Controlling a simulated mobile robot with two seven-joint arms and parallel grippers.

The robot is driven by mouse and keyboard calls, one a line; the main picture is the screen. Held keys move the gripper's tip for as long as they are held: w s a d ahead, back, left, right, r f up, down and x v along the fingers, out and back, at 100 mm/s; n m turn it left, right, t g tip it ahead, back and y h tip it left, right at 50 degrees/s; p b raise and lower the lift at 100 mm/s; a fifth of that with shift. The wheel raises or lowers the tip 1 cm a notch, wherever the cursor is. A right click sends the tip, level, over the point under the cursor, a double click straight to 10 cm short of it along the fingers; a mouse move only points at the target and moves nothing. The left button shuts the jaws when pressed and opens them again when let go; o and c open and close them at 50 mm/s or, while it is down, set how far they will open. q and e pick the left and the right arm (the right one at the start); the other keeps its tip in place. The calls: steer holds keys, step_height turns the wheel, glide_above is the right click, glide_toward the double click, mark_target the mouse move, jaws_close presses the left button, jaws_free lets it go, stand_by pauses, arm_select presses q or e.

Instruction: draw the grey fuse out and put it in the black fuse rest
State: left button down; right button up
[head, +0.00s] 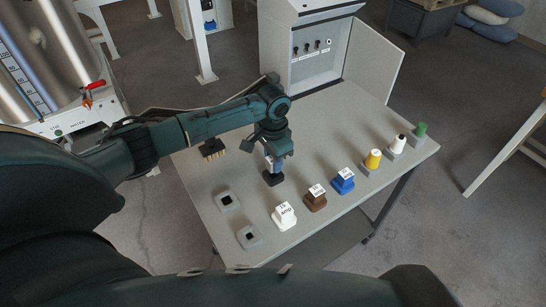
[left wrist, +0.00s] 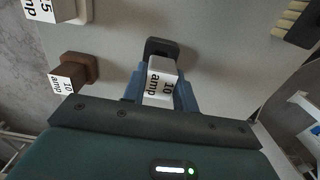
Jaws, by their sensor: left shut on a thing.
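My left gripper (head: 273,163) points down over the table and is shut on the grey fuse (left wrist: 160,82), labelled "10 amp", between its blue fingers in the left wrist view. The black fuse rest (head: 273,180) stands on the table directly below the fingers. In the left wrist view the rest (left wrist: 161,46) shows just beyond the fuse, partly covered by it. I cannot tell whether the fuse touches the rest or sits in it. In the head view the fuse is mostly hidden by the gripper. My right gripper is not in view.
White (head: 284,215), brown (head: 316,198) and blue (head: 343,181) fuses stand in a row right of the rest, with yellow, white and green pieces beyond. Two grey square sockets (head: 228,201) lie nearer left. An open cabinet (head: 313,60) stands at the back.

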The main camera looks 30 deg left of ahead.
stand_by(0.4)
arm_select(q)
steer(key=shift+f, duration=0.3)
steer(key=shift+f+b, duration=0.35)
steer(key=shift+b, duration=0.05)
steer(key=shift+f+b, duration=0.35)
steer(key=shift+f, duration=0.4)
steer(key=c, duration=1)
jaws_free()
